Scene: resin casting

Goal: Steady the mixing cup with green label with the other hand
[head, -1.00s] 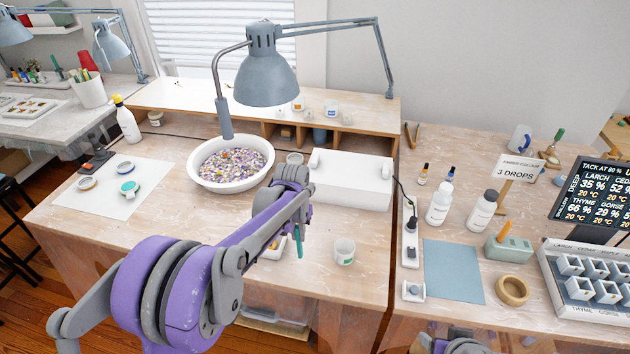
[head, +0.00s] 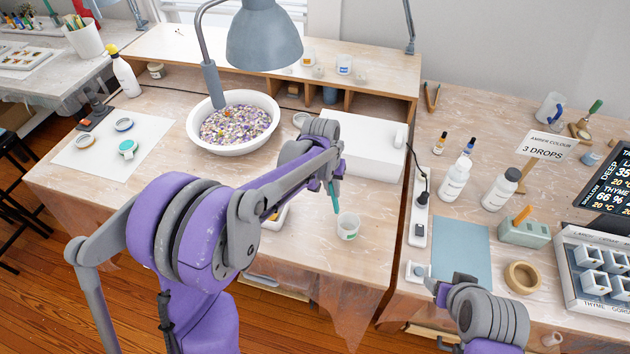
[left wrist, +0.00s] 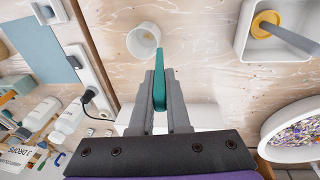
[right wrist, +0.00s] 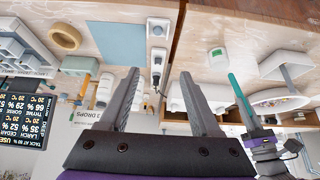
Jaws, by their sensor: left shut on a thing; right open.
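The mixing cup with green label (head: 347,226) stands upright on the middle bench near its front edge. It also shows in the left wrist view (left wrist: 143,40) and the right wrist view (right wrist: 218,56), where its green label is visible. My left gripper (head: 332,182) is shut on a teal stick (head: 333,198), which also shows in the left wrist view (left wrist: 159,88). The stick's lower end is close beside the cup; I cannot tell whether they touch. My right gripper (right wrist: 158,75) is open and empty, over the right bench's front-left corner, to the right of the cup.
A white box (head: 362,145) and a white bowl of chips (head: 270,128) stand behind. A small white tray (left wrist: 246,48) lies beside the cup. A power strip (head: 417,222), blue mat (head: 462,252) and tape roll (head: 522,277) are on the right bench.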

